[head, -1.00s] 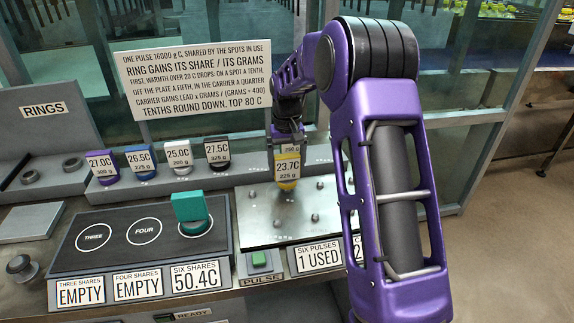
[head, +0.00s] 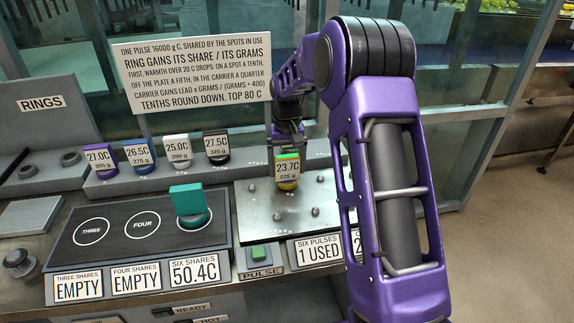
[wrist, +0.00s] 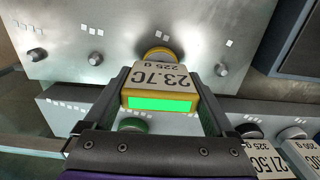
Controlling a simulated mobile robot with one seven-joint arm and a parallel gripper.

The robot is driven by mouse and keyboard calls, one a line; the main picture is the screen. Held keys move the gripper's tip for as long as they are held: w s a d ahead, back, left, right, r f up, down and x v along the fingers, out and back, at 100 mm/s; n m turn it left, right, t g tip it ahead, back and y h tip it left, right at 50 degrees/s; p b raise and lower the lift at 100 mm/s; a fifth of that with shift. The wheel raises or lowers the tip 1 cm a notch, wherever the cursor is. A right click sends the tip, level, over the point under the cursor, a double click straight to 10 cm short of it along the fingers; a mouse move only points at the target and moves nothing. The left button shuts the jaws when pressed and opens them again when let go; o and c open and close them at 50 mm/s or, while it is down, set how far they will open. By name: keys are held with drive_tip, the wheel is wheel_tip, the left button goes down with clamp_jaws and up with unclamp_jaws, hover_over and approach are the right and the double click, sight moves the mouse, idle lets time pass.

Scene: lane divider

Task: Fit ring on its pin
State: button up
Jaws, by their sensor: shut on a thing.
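My gripper (wrist: 158,103) is shut on the yellow ring's label block, which reads 23.7C, 225 g. A bright green band (wrist: 159,104) shows on the block. The yellow ring (wrist: 158,52) shows beyond the block in the wrist view, at the metal plate's edge, and low under the label (head: 287,185) in the head view. The metal plate (head: 243,212) carries several short pins, one at its front middle (head: 277,213) and one at front right (head: 315,211). Whether the ring sits around a pin or above the plate I cannot tell.
A rack behind holds purple (head: 102,161), blue (head: 139,157), white (head: 178,151) and black (head: 217,147) labelled pieces. A teal piece (head: 187,198) stands on the dark board's right spot; two spots are bare. A green pulse button (head: 259,253) is in front of the plate.

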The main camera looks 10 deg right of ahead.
drive_tip(key=o, duration=1.5)
wheel_tip(320, 180, up, 17)
drive_tip(key=shift+r+p, duration=0.2)
drive_tip(key=shift+p, duration=0.85)
drive_tip(key=shift+w, duration=0.1)
